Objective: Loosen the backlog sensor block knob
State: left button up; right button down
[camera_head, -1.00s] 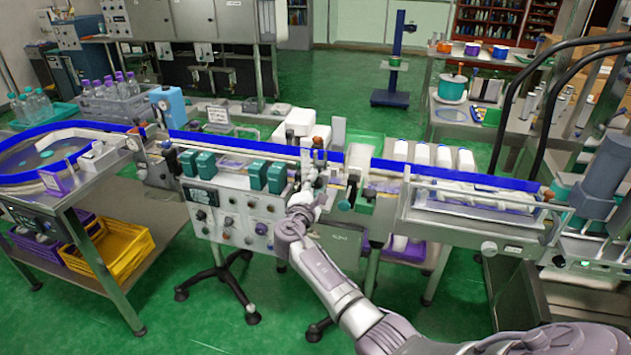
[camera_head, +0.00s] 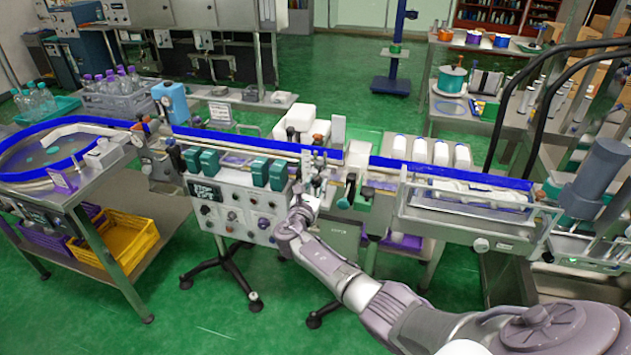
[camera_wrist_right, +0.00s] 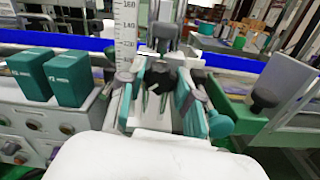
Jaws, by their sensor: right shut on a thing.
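My right gripper (camera_head: 314,183) is at the middle of the conveyor line, in front of the upright posts and brackets beside the blue-edged belt. In the right wrist view the gripper (camera_wrist_right: 163,92) reaches in among teal and grey parts, its fingers closed around a dark knob (camera_wrist_right: 178,78). This looks like the sensor block knob, but the fingers hide much of it and I cannot see whether it has turned. A scale ruler (camera_wrist_right: 125,30) stands upright just to the left. My left gripper is not in view.
Teal sensor boxes (camera_wrist_right: 68,78) stand close on the left, above a control panel (camera_head: 237,208). Another black knob (camera_wrist_right: 266,93) on a bracket is close on the right. The blue-edged conveyor (camera_head: 240,140) runs behind. Green floor is open in front.

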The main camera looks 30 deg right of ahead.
jog(key=shift+r+n, duration=0.1)
jog(key=shift+n, duration=0.4)
jog(key=shift+p, duration=0.3)
jog(key=c, duration=0.8)
grip_release()
jog(key=v, duration=1.2)
jog(key=shift+w, duration=0.1)
